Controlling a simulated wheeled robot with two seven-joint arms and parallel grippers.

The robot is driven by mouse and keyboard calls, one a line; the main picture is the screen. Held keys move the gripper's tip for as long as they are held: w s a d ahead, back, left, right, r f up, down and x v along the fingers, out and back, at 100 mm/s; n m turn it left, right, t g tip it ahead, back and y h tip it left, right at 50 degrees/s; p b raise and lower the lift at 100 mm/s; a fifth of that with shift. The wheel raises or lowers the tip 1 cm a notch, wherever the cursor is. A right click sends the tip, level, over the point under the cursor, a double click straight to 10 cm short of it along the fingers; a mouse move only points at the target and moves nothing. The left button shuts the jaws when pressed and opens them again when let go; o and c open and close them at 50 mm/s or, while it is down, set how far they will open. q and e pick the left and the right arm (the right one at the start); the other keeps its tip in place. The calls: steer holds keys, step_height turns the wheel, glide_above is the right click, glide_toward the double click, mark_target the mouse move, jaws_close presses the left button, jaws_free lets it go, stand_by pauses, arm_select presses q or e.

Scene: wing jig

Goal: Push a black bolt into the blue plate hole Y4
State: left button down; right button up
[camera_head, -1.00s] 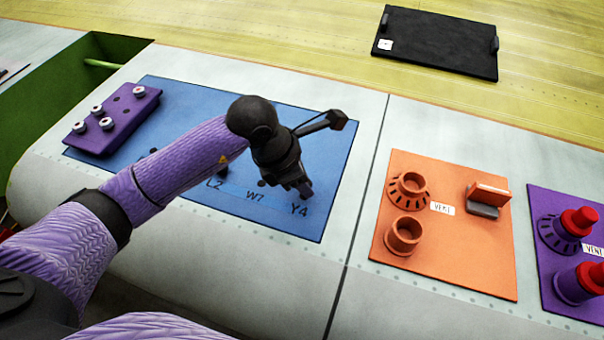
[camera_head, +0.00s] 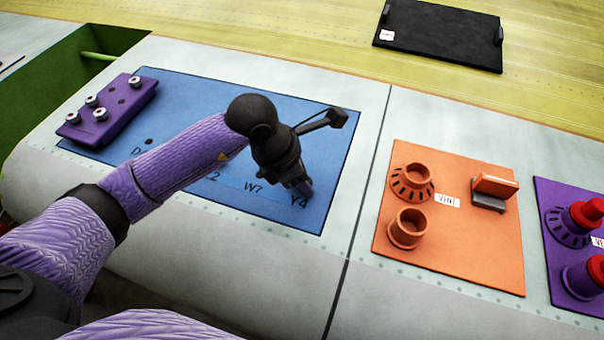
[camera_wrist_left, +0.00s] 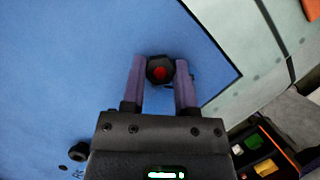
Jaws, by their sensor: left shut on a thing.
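The blue plate (camera_head: 335,130) lies on the pale panel, with labels W7 and Y4 along its near edge. My left gripper (camera_head: 302,187) points down just above the Y4 label (camera_head: 298,201). In the left wrist view its two purple fingers (camera_wrist_left: 159,72) are shut on a black bolt (camera_wrist_left: 160,69) with a hex head and a red centre. Hole Y4 is hidden under the gripper and bolt, so I cannot tell whether the bolt tip is in it. Another dark bolt head or hole (camera_wrist_left: 78,151) shows at the lower left of the wrist view. My right gripper is not in view.
A purple block (camera_head: 110,112) with several white-topped pieces sits on the plate's left end. An orange plate (camera_head: 450,245) with raised rings and a purple plate (camera_head: 570,290) with red caps lie to the right. A black panel (camera_head: 440,40) lies at the back.

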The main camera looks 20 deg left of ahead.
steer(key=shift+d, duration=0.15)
arm_select(q)
steer(key=shift+c, duration=1.5)
jaws_free()
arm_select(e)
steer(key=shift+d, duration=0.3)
arm_select(q)
steer(key=w+d+r+p+v, duration=0.1)
steer(key=p+v, duration=0.4)
steer(key=v, duration=1.1)
steer(key=shift+w+d+r+p, duration=0.2)
steer(key=shift+d+p, duration=0.15)
steer(key=shift+d, duration=0.15)
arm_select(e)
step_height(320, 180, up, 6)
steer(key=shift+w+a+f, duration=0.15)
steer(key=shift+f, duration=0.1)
